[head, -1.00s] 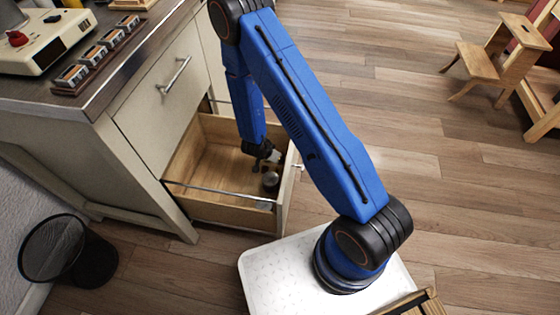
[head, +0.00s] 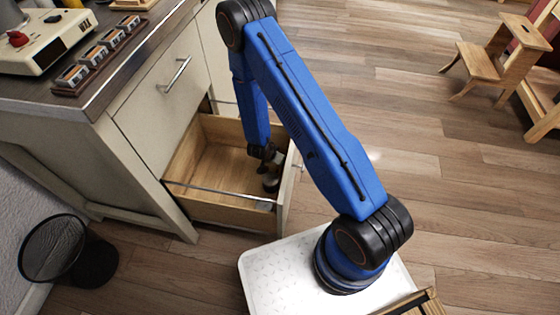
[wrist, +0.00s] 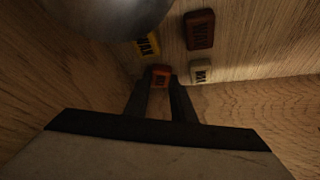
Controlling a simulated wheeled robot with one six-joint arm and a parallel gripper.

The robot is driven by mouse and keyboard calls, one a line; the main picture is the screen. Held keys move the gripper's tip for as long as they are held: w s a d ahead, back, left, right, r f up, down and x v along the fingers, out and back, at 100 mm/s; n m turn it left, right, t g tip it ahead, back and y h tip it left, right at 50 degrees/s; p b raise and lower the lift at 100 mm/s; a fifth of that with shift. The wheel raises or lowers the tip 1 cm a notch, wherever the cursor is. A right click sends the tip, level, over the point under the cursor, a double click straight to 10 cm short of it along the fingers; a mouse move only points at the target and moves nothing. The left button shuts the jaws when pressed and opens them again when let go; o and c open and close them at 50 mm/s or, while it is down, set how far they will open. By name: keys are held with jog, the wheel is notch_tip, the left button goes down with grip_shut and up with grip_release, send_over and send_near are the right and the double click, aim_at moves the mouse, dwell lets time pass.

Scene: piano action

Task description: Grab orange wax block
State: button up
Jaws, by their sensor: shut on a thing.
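The orange wax block (wrist: 160,70) is in the wrist view, between the tips of my two dark fingers, with lettering on its face. My gripper (wrist: 160,82) is shut on it, near the drawer's inner corner. In the head view my gripper (head: 270,161) is down inside the open wooden drawer (head: 225,212), near its right wall; the block cannot be made out there.
A yellow block (wrist: 147,45), a dark brownish-red block (wrist: 199,28) and a cream block (wrist: 201,71) lie close around. A large rounded grey thing (wrist: 105,12) is at upper left. The drawer walls are close; its left part looks clear.

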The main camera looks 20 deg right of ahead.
notch_tip(320, 180, up, 28)
dwell(0.9)
